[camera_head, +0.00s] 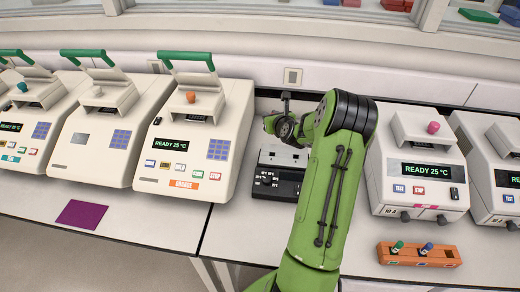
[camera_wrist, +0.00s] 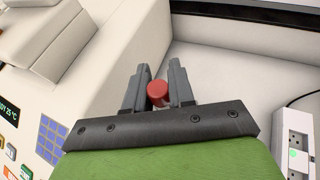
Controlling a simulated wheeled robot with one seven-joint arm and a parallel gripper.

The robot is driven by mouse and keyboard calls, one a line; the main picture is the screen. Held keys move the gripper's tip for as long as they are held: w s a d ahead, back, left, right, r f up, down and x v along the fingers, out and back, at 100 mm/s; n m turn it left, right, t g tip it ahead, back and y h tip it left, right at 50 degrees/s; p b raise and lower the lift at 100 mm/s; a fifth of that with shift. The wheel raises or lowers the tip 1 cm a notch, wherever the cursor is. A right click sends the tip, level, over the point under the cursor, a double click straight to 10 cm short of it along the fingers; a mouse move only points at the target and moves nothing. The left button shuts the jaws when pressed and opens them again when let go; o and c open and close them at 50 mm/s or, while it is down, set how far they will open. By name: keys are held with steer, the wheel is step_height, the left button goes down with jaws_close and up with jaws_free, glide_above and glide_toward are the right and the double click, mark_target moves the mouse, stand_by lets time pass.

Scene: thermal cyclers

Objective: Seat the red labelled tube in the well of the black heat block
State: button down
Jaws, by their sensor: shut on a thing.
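The red tube shows in the wrist view as a round red cap (camera_wrist: 157,94) between the two grey fingers of my gripper (camera_wrist: 154,82). My gripper is shut on it. The tube's body and label are hidden. In the head view my green arm reaches toward the back of the bench, and the tube cannot be made out. A black block (camera_head: 265,187) with small white labels sits on the bench in front of the arm's wrist, partly covered by the arm on its right. Its well cannot be told clearly. The tube is apart from this block, farther back.
A cycler with an orange label (camera_head: 183,184) stands close on the left. Another cycler (camera_head: 430,169) stands right of my arm. An orange rack (camera_head: 419,255) holds a green-capped and a blue-capped tube at the front right. A white socket strip (camera_wrist: 296,145) lies right of my gripper.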

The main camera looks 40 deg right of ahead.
steer(key=f, duration=0.9)
steer(key=shift+s+a+f, duration=0.15)
steer(key=shift+s, duration=0.25)
steer(key=shift+f+b, duration=0.3)
steer(key=c, duration=1.1)
jaws_free()
steer(key=shift+o, duration=0.7)
steer(key=shift+r, duration=0.1)
